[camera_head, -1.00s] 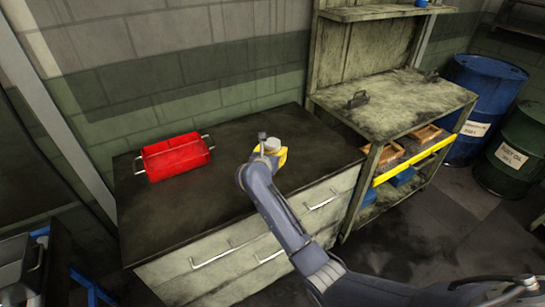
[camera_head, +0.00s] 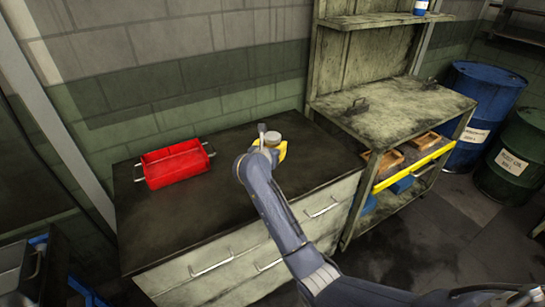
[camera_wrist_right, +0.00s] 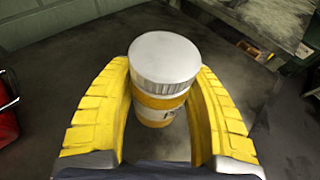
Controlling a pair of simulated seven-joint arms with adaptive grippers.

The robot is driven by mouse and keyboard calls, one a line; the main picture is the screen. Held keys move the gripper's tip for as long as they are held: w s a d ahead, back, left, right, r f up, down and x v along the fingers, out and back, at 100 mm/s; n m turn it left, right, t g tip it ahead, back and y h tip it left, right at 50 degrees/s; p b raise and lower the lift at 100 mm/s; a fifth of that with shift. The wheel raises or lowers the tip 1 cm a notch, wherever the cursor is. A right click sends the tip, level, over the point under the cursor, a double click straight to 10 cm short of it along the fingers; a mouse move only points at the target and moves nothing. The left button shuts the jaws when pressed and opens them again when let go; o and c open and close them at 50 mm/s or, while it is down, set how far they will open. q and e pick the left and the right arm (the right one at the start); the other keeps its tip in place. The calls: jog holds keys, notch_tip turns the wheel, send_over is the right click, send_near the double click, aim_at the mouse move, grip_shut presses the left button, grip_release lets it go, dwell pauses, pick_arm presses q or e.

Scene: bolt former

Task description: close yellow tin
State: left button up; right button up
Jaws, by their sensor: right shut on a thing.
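The yellow tin (camera_wrist_right: 160,112) is a round jar with a yellow body, a pale label and a light grey ridged lid (camera_wrist_right: 165,60) on top. It also shows in the head view, where the grey lid (camera_head: 273,137) is visible above my right gripper (camera_head: 277,150). In the right wrist view the yellow fingers of my right gripper (camera_wrist_right: 162,105) stand on both sides of the tin, shut on it. The tin is upright or nearly so. I cannot tell whether its base touches the counter. My left gripper is not in view.
A red open box with metal handles (camera_head: 172,165) stands at the left of the dark counter (camera_head: 215,215). The counter between box and tin is clear. A worn workbench (camera_head: 405,108) with shelves adjoins on the right. Blue (camera_head: 482,108) and green (camera_head: 513,160) drums stand beyond it.

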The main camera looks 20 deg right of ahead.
notch_tip(320, 180, up, 14)
dwell(0.4)
jog(key=o, duration=0.7)
jog(key=c, duration=0.9)
jog(key=shift+a+f, duration=0.2)
jog(key=shift+f, duration=0.1)
jog(key=shift+c, duration=0.2)
jog(key=s+r+n+t+y, duration=0.1)
jog(key=s+r+n+y, duration=0.1)
jog(key=s, duration=0.4)
jog(key=s+a+r+n+t+y, duration=0.1)
jog(key=s+r+n+y, duration=0.1)
jog(key=s+n+y, duration=0.2)
jog(key=shift+s+a+r+y, duration=0.15)
jog(key=shift+s+r+y, duration=0.2)
jog(key=shift+s+y, duration=0.45)
